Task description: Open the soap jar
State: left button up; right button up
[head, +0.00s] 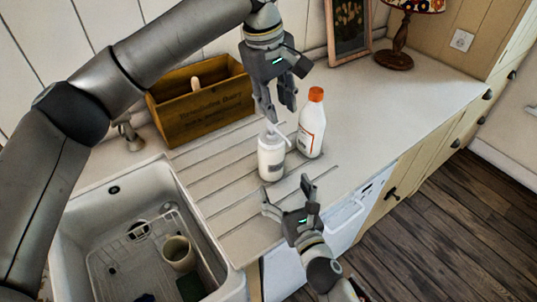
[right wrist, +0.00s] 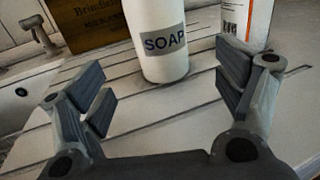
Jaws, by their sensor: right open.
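The soap jar (head: 271,158) is a white bottle with a pump-like top, upright on the ridged drainboard. In the right wrist view it shows a grey SOAP label (right wrist: 163,43), and its top is out of frame. My left gripper (head: 281,113) points down from above, its fingertips close over the jar's top. Its fingers partly hide one another, so I cannot tell their opening or whether they touch the top. My right gripper (head: 286,196) is open in front of the jar, its fingers to either side and apart from it. It also shows in the right wrist view (right wrist: 166,92).
A white bottle with an orange cap (head: 312,125) stands close to the jar's right. A wooden box (head: 205,117) stands behind left. The sink (head: 90,200) holds a cup (head: 178,253). A picture frame (head: 349,30) and lamp (head: 394,55) stand at the back. The right counter (head: 400,95) is clear.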

aim_at(276, 169)
jog(key=x, duration=0.5)
jog(key=shift+w+a+r, duration=0.1)
jog(key=shift+w+r, duration=0.2)
jog(key=shift+w, duration=0.05)
jog(key=x, duration=0.3)
jog(key=shift+w+a+f, duration=0.15)
jog(key=shift+w+f, duration=0.15)
jog(key=shift+w, duration=0.1)
jog(key=shift+w+a, duration=0.1)
jog(key=shift+w, duration=0.15)
pick_arm(q)
jog(key=shift+s+d+r, duration=0.15)
jog(key=shift+s, duration=0.2)
pick_arm(e)
jog(key=shift+r, duration=0.1)
